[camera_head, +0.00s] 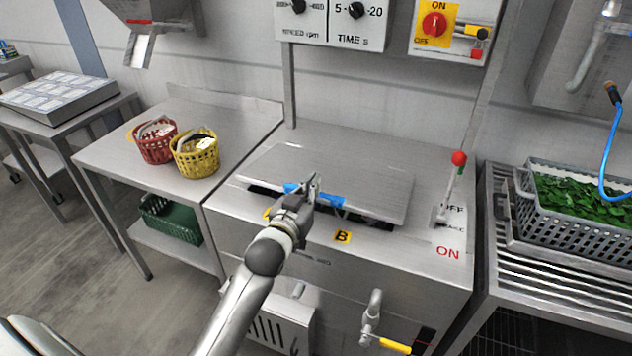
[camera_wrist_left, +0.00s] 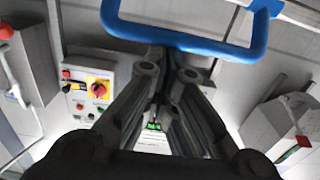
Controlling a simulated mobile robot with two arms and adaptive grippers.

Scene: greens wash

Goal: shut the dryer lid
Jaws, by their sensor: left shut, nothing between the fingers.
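The dryer (camera_head: 420,258) is a steel cabinet in the middle of the head view. Its flat grey lid (camera_head: 365,178) is partly open. A dark gap shows under its front edge, with parts inside only partly visible. A blue handle (camera_head: 331,201) runs along the lid's front. My left gripper (camera_head: 313,184) is at this handle, its fingers shut and empty, hiding part of it. In the left wrist view the blue handle (camera_wrist_left: 190,42) crosses just beyond the fingertips (camera_wrist_left: 169,74). I cannot tell whether they touch. My right gripper is not in view.
Red (camera_head: 155,142) and yellow (camera_head: 196,155) baskets stand on the left table. A red-knobbed lever (camera_head: 455,180) rises at the dryer's right, beside OFF and ON markings. A grey crate of greens (camera_head: 568,225) sits further right. Control panels (camera_head: 335,25) hang above.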

